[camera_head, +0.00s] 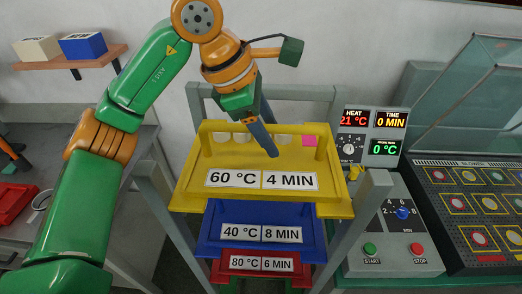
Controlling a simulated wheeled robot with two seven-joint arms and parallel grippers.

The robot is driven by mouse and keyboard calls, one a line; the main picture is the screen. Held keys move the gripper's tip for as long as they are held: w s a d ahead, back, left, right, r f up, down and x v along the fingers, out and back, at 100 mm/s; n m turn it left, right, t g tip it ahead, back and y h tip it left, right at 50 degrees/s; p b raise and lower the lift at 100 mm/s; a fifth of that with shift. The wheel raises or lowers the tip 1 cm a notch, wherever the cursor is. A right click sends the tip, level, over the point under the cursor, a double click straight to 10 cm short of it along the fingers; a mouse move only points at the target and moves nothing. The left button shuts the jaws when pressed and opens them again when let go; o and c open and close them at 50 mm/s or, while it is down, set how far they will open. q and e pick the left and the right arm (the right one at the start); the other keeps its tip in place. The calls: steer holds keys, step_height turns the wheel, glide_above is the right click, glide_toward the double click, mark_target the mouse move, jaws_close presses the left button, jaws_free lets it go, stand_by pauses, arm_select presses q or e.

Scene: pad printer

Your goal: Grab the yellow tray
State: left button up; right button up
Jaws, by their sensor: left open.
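The yellow tray (190,185) is the top one of three in a grey rack, with a label reading 60 °C, 4 MIN on its front. Several pale pieces and one pink piece stand along its back part. My left gripper (271,150) reaches down from above, with its fingers over the tray's inside, behind the label. It is open and holds nothing. Whether the fingertips touch the tray I cannot tell. My right gripper is not in view.
Below are a blue tray (214,232) and a red tray (229,270). To the right are a control box (400,230) with START and STOP buttons and a display panel (371,132). A shelf (50,63) holds two boxes at upper left.

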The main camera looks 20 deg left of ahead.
arm_select(q)
steer(key=shift+w, duration=0.1)
jaws_close()
stand_by(1.3)
